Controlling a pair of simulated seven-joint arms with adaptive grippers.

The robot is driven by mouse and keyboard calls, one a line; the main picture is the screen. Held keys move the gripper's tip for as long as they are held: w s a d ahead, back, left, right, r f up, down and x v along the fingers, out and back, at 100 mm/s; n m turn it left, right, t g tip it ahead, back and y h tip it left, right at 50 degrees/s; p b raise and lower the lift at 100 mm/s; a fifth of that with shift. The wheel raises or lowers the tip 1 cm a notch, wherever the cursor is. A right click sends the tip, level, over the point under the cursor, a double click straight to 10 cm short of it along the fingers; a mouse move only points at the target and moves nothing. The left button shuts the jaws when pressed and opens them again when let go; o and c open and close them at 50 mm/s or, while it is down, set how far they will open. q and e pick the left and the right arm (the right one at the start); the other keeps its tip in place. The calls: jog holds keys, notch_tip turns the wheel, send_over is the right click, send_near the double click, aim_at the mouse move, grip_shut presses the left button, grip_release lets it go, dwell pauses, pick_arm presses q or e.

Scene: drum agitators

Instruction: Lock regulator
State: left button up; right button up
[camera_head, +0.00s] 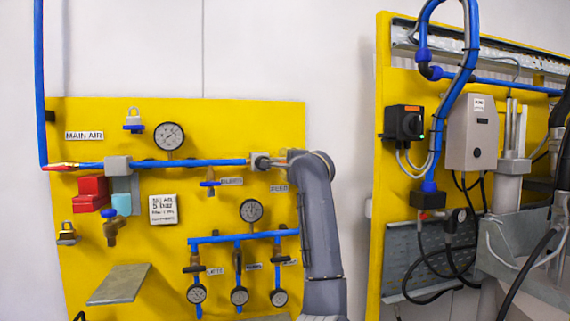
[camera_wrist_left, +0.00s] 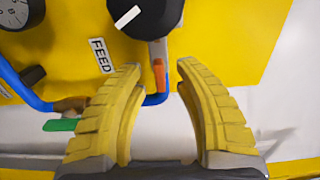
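My left gripper (camera_wrist_left: 160,67) is open in the left wrist view, its two yellow ribbed fingers apart with nothing gripped. A small orange-red tab (camera_wrist_left: 159,75) by a blue pipe shows between the fingertips; I cannot tell if they touch it. A black round knob with a white mark (camera_wrist_left: 145,14), possibly the regulator, is just above, beside the FEED label (camera_wrist_left: 101,56). In the head view my left arm covers the board's right edge and hides the gripper. A blue-and-white padlock (camera_head: 133,125) and a brass-coloured padlock (camera_head: 67,235) hang on the board. My right gripper is not in view.
The yellow board (camera_head: 240,120) carries blue pipes, several gauges, red boxes (camera_head: 91,192) and a protruding grey shelf (camera_head: 118,285). A second yellow panel (camera_head: 383,60) with a black switch (camera_head: 404,123), hoses and cables stands right. White wall shows between them.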

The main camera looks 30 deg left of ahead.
pick_arm(q)
jog(key=shift+x, duration=0.8)
grip_shut()
